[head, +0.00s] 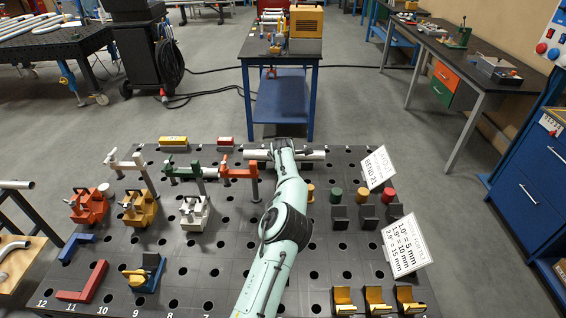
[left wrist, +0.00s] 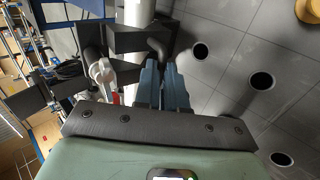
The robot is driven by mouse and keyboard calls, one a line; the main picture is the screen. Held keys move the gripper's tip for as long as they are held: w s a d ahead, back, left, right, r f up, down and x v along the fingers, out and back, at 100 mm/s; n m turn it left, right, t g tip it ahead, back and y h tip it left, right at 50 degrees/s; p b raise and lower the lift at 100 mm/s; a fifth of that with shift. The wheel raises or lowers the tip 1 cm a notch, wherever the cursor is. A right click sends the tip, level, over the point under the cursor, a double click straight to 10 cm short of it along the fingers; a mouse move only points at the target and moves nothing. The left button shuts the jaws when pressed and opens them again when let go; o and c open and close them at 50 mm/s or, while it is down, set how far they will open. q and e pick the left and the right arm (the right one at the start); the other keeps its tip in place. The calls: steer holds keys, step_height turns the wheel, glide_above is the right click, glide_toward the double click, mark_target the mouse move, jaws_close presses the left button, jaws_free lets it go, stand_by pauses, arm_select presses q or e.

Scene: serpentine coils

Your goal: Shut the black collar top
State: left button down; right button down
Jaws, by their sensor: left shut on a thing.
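The black collar (left wrist: 125,38) shows in the left wrist view as dark blocks around a silver tube (left wrist: 138,12). My left gripper (left wrist: 160,66) has its two blue-grey fingers close together, shut on a dark rounded part of the collar top (left wrist: 157,46). In the head view my pale green arm reaches to the back of the perforated table, and my left gripper (head: 283,146) is at the silver tube (head: 312,155). The arm and gripper hide much of the collar there, so I cannot tell how far its top is open. My right gripper is not in view.
White (head: 127,163), green (head: 184,172) and red (head: 240,172) clamps stand left of my arm. Red, yellow and white vises (head: 193,212) are in front of them. Signs (head: 404,245) and small black stands (head: 340,217) are right.

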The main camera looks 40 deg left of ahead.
arm_select(q)
steer(key=shift+w, duration=0.1)
stand_by(0.3)
steer(key=c, duration=1.2)
jaws_free()
steer(key=shift+f, duration=0.1)
